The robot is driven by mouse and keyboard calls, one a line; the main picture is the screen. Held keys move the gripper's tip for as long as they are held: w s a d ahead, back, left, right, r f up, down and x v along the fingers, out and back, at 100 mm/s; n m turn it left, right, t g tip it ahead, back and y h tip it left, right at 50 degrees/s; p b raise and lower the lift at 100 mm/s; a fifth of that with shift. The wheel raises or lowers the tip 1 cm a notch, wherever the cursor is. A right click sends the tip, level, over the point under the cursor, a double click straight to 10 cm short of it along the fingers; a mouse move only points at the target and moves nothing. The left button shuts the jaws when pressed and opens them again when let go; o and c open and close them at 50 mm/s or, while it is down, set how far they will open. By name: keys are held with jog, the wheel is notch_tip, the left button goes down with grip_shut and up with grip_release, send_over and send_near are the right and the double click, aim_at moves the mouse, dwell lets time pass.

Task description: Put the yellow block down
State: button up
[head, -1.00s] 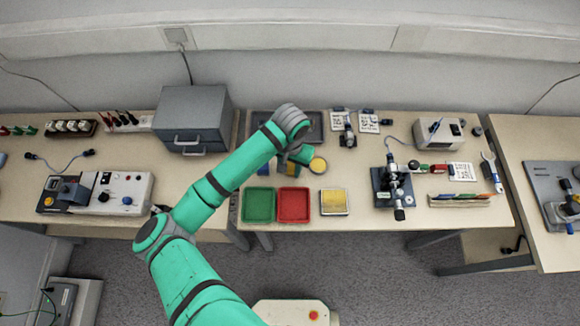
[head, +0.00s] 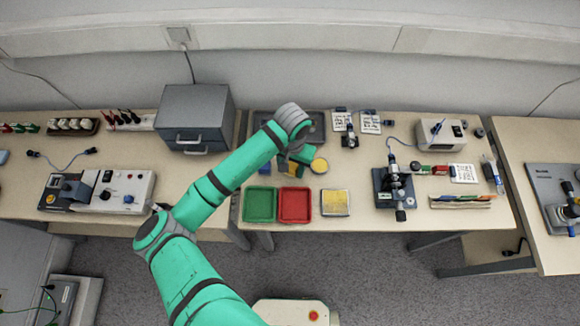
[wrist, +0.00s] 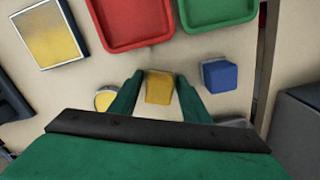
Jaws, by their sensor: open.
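The yellow block (wrist: 159,87) is between the two green fingers of my gripper (wrist: 159,78) in the wrist view. The fingers are open, one on each side of the block. The block appears to sit on the tabletop, though its lower end is partly hidden. In the head view my gripper (head: 302,155) is low over the table behind the trays, and my wrist hides part of that spot.
A blue block (wrist: 219,76) lies just right of my gripper in the wrist view. A red tray (head: 295,205), a green tray (head: 260,205) and a yellow-topped square tray (head: 335,203) stand in front. A round yellow-topped piece (head: 319,165) is close beside my gripper.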

aim_at(292, 167)
notch_tip(292, 167, up, 12)
jog(key=w+d+r+n+t+h, duration=0.1)
jog(key=d+r+t+h, duration=0.25)
jog(key=d, duration=0.55)
jog(key=w+d+r+n+t+h, duration=0.1)
jog(key=w+d+r+t+h, duration=0.2)
jog(key=d, duration=0.6)
jog(key=d+r+n+t+h, duration=0.1)
jog(key=d+t+h, duration=0.3)
jog(key=d, duration=0.6)
jog(key=s+a+f+n+t+y, duration=0.5)
jog(key=s+a+f+n+y, duration=0.25)
jog(key=s+a+f, duration=0.55)
jog(key=s+a+r+m+y, duration=0.1)
jog(key=s+a+r+m, duration=0.1)
jog(key=s+a, duration=0.5)
jog(key=s+a+r+m+y, duration=0.2)
jog(key=s+a+m, duration=0.2)
jog(key=s, duration=0.9)
jog(key=a, duration=0.3)
jog(key=shift+s+a, duration=0.25)
jog(key=shift+a, duration=0.15)
